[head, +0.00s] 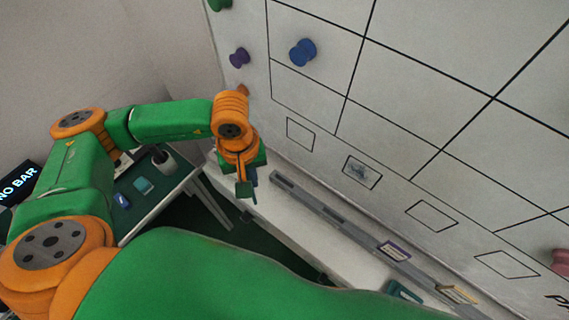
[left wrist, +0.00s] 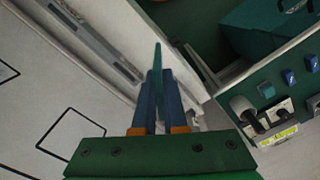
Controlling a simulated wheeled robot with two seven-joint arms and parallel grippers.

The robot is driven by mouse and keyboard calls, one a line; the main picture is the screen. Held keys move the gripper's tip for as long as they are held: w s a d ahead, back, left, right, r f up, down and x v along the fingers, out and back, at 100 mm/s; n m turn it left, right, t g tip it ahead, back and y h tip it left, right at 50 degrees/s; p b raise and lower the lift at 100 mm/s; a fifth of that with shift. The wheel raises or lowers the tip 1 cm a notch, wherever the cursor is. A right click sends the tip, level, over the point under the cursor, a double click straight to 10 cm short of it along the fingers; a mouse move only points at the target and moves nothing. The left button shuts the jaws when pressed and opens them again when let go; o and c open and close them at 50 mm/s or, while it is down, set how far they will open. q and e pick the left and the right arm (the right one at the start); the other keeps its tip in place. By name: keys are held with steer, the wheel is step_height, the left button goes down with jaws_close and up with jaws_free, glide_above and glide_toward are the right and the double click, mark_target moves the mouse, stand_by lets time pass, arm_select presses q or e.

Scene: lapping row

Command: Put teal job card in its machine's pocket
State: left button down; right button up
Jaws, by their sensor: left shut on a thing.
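The teal job card (head: 245,190) is a thin flat piece, seen nearly edge-on in the left wrist view (left wrist: 157,65). My left gripper (head: 247,177) is shut on it; its blue fingers (left wrist: 158,92) pinch the card from both sides. The card sticks out past the fingertips, in the air near the far left end of a grey rail (head: 359,232). The rail runs along the foot of the white board and has slot-like pockets; the ones nearest the card look empty. It also shows in the left wrist view (left wrist: 95,40). My right gripper is not in view.
A purple-edged card (head: 394,250) and a yellowish card (head: 457,294) sit along the rail; a teal item (head: 403,291) is beside it. Coloured knobs, such as a blue one (head: 302,52), stick out from the board. A green-topped table (head: 160,200) with small items stands left.

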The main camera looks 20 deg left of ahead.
mark_target(255, 202)
arm_select(q)
steer(key=s+a+f+n+p, duration=0.1)
steer(key=s+f+n+p, duration=0.2)
steer(key=s+f+n, duration=0.45)
steer(key=w, duration=0.2)
steer(key=w+d+b, duration=0.1)
steer(key=w+d, duration=0.1)
steer(key=w, duration=0.1)
steer(key=shift+w+f, duration=0.25)
steer(key=shift+w, duration=0.1)
steer(key=w+d+b, duration=0.1)
steer(key=w, duration=0.2)
steer(key=w+d+b, duration=0.1)
steer(key=w+b, duration=0.1)
steer(key=w, duration=0.1)
steer(key=w+d+b, duration=0.1)
steer(key=w+b, duration=0.1)
steer(key=w, duration=0.1)
steer(key=shift+w+d+f, duration=0.1)
steer(key=shift+w+d, duration=0.1)
steer(key=shift+d, duration=0.1)
steer(key=shift+w+d, duration=0.1)
steer(key=shift+w, duration=0.2)
steer(key=f+b, duration=0.3)
steer(key=shift+w+d, duration=0.1)
steer(key=shift+w, duration=0.25)
steer(key=shift+f, duration=0.2)
steer(key=c, duration=1)
jaws_free()
